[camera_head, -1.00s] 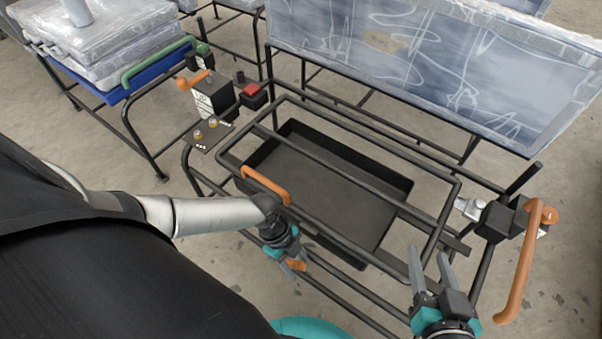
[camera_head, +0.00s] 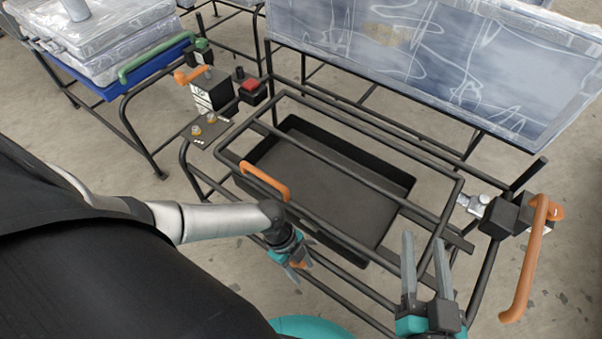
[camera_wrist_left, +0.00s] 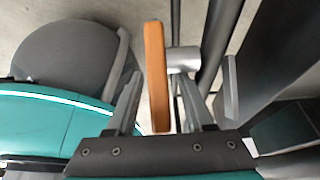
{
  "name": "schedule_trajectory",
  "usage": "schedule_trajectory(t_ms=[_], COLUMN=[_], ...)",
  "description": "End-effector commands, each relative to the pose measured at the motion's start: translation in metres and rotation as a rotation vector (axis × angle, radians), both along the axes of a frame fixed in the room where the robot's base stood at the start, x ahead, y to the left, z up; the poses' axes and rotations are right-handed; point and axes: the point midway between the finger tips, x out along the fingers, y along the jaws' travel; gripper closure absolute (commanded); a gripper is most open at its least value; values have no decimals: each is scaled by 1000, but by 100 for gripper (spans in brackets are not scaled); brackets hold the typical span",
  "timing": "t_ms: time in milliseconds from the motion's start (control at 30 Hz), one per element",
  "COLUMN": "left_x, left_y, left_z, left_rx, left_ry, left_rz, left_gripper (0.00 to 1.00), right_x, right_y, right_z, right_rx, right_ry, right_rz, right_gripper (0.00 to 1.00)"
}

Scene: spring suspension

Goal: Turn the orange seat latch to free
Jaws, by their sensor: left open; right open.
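The orange latch lever (camera_wrist_left: 155,75) stands between the open fingers of my left gripper (camera_wrist_left: 158,100) in the left wrist view, with a grey metal pivot (camera_wrist_left: 182,59) beside it. The fingers are around the lever, and I cannot tell whether either touches it. In the head view my left gripper (camera_head: 293,272) points down below the near frame bar, and only a small orange part of the latch shows beside it. My right gripper (camera_head: 424,248) is open and empty, pointing up near the right front of the frame.
A black tubular frame (camera_head: 350,115) surrounds a black tray (camera_head: 290,165). An orange handle (camera_head: 264,181) is on its near bar. A long orange lever (camera_head: 526,265) is at right, another orange lever (camera_head: 190,76) at left. A wrapped panel (camera_head: 430,65) stands behind.

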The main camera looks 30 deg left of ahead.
Motion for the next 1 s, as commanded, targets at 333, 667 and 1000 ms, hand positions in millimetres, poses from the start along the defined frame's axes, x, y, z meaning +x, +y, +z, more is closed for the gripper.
schedule_trajectory(t_ms=[333, 667, 1000], left_x=[0, 0, 0], left_y=[0, 0, 0], left_z=[0, 0, 0], left_rx=[0, 0, 5], left_ry=[0, 0, 0], left_rz=[0, 0, 0], left_gripper=[81, 100, 100], right_x=[0, 0, 0], right_y=[0, 0, 0], right_z=[0, 0, 0], right_rx=[0, 0, -4], right_ry=[1, 1, 9], right_rz=[0, 0, 2], right_gripper=[50, 50, 50])
